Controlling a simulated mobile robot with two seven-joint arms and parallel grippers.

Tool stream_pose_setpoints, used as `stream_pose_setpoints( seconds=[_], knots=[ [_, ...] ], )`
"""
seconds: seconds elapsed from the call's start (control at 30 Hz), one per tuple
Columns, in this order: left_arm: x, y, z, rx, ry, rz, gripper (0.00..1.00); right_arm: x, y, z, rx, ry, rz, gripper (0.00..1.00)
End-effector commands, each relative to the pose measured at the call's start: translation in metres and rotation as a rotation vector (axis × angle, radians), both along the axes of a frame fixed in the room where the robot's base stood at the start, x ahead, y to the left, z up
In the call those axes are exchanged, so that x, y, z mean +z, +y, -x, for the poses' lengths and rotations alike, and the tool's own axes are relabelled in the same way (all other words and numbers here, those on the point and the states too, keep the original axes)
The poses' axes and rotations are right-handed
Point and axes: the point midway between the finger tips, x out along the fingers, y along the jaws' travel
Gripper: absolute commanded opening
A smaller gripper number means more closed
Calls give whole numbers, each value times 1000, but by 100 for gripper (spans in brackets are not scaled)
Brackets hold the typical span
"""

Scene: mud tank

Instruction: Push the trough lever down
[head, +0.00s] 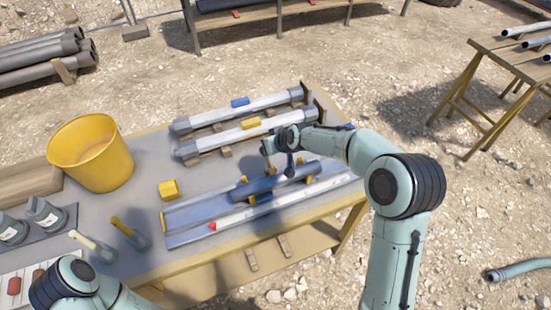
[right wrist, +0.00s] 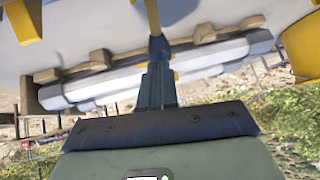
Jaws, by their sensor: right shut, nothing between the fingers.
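A blue trough (head: 180,236) lies along the front of the table, with a dark blue cylinder (head: 310,170) resting over it on yellow supports. A thin tan-yellow upright piece (head: 266,153), which looks like the lever, stands behind the cylinder, beside my right gripper. My right gripper (head: 291,170) points down over the cylinder with its fingers shut and empty. In the right wrist view the closed fingertips (right wrist: 158,42) are at the end of a yellow strip (right wrist: 152,14); I cannot tell whether they touch. My left arm enters at the lower left; its gripper is out of view.
Two grey-white tubes (head: 255,103) with end caps lie behind the trough. A yellow bucket (head: 90,153), a yellow block (head: 169,189) and brushes in cups (head: 130,235) stand to the left. A white rod (head: 270,206) with a red tip lies along the trough's front.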

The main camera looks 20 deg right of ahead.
Motion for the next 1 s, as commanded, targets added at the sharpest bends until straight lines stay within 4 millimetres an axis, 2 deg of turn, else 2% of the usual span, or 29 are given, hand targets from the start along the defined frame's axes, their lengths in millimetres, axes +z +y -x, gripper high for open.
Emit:
stream_pose_setpoints(
  seconds=[0.4,1.0],
  knots=[
    [-10,0,7,1,8,0,43,-12,1,-16,0,0,-1,0],
    [-12,0,7,0,9,0,43,-18,2,-17,3,9,-1,0]
  ],
)
